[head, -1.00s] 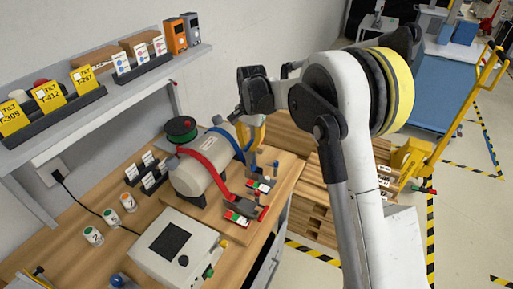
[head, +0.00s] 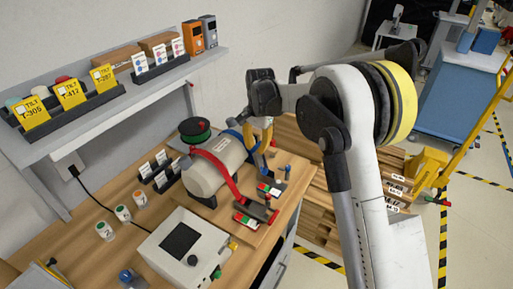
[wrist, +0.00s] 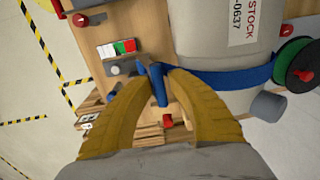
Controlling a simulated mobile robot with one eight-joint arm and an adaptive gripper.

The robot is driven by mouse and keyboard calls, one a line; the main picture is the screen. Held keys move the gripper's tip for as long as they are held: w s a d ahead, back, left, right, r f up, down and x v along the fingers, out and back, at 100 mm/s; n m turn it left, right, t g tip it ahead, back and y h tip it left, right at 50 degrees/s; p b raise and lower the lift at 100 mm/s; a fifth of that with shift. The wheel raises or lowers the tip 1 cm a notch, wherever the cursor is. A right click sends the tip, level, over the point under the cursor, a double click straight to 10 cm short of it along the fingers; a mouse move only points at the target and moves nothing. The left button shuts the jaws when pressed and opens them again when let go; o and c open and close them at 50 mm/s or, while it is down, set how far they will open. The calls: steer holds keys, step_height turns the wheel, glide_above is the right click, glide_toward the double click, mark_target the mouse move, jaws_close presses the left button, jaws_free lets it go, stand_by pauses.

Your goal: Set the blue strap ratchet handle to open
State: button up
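The blue strap (head: 236,135) runs over the right part of a grey cylinder (head: 213,168) on a wooden board. In the wrist view the strap (wrist: 215,79) leads to the blue ratchet handle (wrist: 159,88), which shows between my yellow fingers. My gripper (wrist: 156,72) looks closed in on this handle, one fingertip on each side. In the head view my gripper (head: 262,150) is at the right side of the cylinder, near the strap's lower end. The ratchet's body is partly hidden by the fingers, so the handle's angle is hard to read.
A red strap (head: 222,170) with its own ratchet (head: 262,211) is close in front. A white-green-red card (wrist: 118,48) lies beside the blue ratchet. A green spool (head: 195,130) stands behind the cylinder, a control box (head: 180,245) in front. A shelf (head: 130,92) is upper left.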

mark_target(258, 156)
stand_by(0.3)
step_height(258, 156, up, 12)
steer(key=shift+s+d, duration=0.2)
steer(key=shift+d, duration=0.05)
stand_by(0.3)
steer(key=s+d+r+n+t+b, duration=0.2)
steer(key=s+d, duration=0.2)
steer(key=s, duration=0.5)
steer(key=s+d+r+n+t+b, duration=0.1)
steer(key=s+d+n+t+b, duration=0.2)
steer(key=s, duration=0.6)
steer(key=s+d+f+n+t+b, duration=0.1)
steer(key=s+d+f, duration=0.1)
steer(key=s+f, duration=0.3)
steer(key=s+d+f+n+b, duration=0.1)
steer(key=s+f, duration=0.4)
steer(key=s, duration=0.5)
steer(key=shift+s+d+f+t+b, duration=0.2)
steer(key=shift+s+d+t+b, duration=0.3)
steer(key=shift+d, duration=0.55)
steer(key=shift+w, duration=0.15)
